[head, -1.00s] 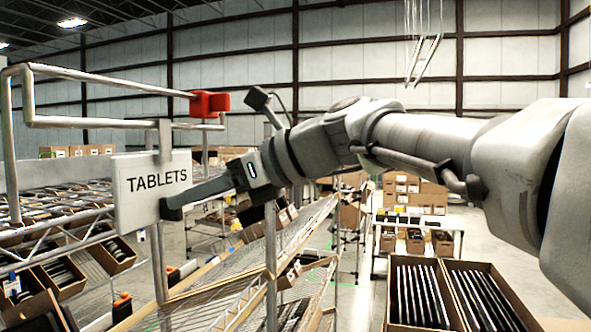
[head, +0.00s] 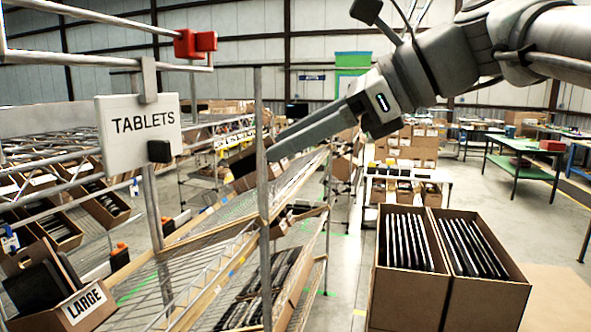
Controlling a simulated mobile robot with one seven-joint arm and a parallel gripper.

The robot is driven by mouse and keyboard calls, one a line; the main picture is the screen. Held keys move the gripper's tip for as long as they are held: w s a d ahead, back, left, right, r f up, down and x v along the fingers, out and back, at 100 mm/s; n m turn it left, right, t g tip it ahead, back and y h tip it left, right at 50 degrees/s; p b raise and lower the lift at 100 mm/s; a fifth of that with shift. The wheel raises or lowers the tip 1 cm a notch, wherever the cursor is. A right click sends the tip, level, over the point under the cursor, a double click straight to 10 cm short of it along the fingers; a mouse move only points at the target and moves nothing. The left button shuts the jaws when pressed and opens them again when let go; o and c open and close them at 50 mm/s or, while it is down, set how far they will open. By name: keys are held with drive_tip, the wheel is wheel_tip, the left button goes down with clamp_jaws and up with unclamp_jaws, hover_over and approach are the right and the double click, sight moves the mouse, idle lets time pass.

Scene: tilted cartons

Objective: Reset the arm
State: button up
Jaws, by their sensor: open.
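My gripper (head: 278,152) is in the upper middle of the head view, at the end of my arm, which reaches in from the upper right. Its long grey fingers point down and to the left, in front of the rack's upright post. They overlap in this view, so the gap between them is hard to see. I see nothing held in it. The gripper is in the air, to the right of the white TABLETS sign (head: 140,132) and clear of it.
A wire rack (head: 210,262) with sloping shelves stands at left, with a red block (head: 194,44) on its top rail. A carton marked LARGE (head: 84,304) sits lower left. Two open cartons of upright dark items (head: 412,290) stand lower right. Open floor and tables (head: 525,148) lie farther right.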

drive_tip(key=s+d+f+n+h, duration=0.3)
drive_tip(key=f+n, duration=0.3)
drive_tip(key=f, duration=0.4)
drive_tip(key=s+d+f+n+h, duration=0.4)
drive_tip(key=d+f+n, duration=0.2)
drive_tip(key=f, duration=0.4)
drive_tip(key=s+d+f+n+t+h, duration=0.1)
drive_tip(key=s+d+f+n+h, duration=0.2)
drive_tip(key=f+n, duration=0.4)
wheel_tip(320, 180, down, 3)
drive_tip(key=shift+s+d+f+h+b, duration=0.15)
drive_tip(key=shift+s+d+h+b, duration=0.25)
drive_tip(key=shift+d+h, duration=0.5)
